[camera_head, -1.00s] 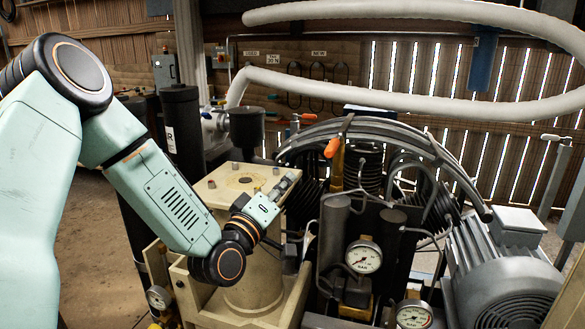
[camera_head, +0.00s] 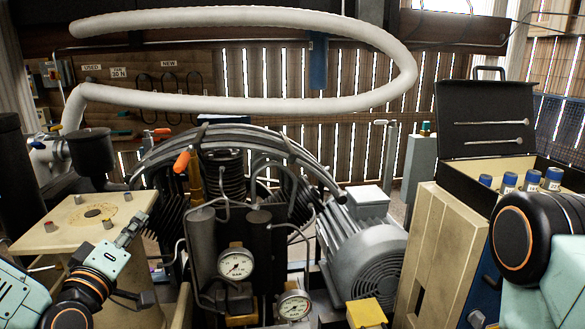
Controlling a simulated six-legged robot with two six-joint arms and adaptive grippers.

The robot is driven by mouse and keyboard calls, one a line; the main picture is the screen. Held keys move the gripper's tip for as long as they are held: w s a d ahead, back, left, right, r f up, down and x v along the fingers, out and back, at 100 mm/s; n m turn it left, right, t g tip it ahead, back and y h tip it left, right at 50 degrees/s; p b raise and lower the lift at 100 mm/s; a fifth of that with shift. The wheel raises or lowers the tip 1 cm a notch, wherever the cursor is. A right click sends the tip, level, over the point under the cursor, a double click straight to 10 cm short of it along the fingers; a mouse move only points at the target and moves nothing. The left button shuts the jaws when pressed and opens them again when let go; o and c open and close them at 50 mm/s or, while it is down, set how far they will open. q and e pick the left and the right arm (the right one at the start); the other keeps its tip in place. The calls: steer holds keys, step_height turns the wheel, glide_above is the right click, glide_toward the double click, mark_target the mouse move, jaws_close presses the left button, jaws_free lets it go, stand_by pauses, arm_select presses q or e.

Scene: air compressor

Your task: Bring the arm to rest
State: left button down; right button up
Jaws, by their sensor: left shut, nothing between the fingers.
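My left arm comes in at the lower left. Its gripper (camera_head: 136,226) is shut and empty, beside the right edge of the beige pedestal top (camera_head: 60,232). I cannot tell whether it touches the pedestal. The air compressor (camera_head: 230,215) stands in the middle, with dark cylinders, a curved guard and an orange-handled lever (camera_head: 183,161). Part of my right arm shows at the right edge; its gripper is out of view.
Two pressure gauges (camera_head: 236,263) (camera_head: 295,305) and a grey motor (camera_head: 366,250) stand close by. An open black toolbox (camera_head: 487,190) with blue-capped bottles (camera_head: 531,180) stands on a beige cabinet (camera_head: 441,255) at right. A thick white hose (camera_head: 250,104) loops above.

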arm_select(q)
steer(key=s+d+f+m+g+h, duration=0.1)
steer(key=s+d+f+m+g, duration=0.3)
steer(key=f, duration=0.6)
steer(key=s+d+f+m+g+h, duration=0.1)
steer(key=s+d+f+g, duration=0.2)
steer(key=s+f+g, duration=0.5)
steer(key=s+d+f+m+g, duration=0.2)
steer(key=s+f, duration=0.6)
steer(key=s, duration=0.4)
steer(key=s+d+f+m+g+y, duration=0.1)
steer(key=s+d+f+m+g, duration=0.1)
steer(key=s+f+g, duration=0.3)
steer(key=s+f, duration=0.4)
steer(key=s, duration=0.2)
steer(key=shift+s+m, duration=0.3)
steer(key=shift+s, duration=0.05)
steer(key=shift+f, duration=0.1)
arm_select(e)
steer(key=shift+a, duration=0.1)
steer(key=c, duration=0.4)
arm_select(q)
steer(key=shift+d, duration=0.1)
arm_select(e)
steer(key=shift+o, duration=0.2)
steer(key=shift+w, duration=0.1)
arm_select(q)
steer(key=shift+s, duration=0.1)
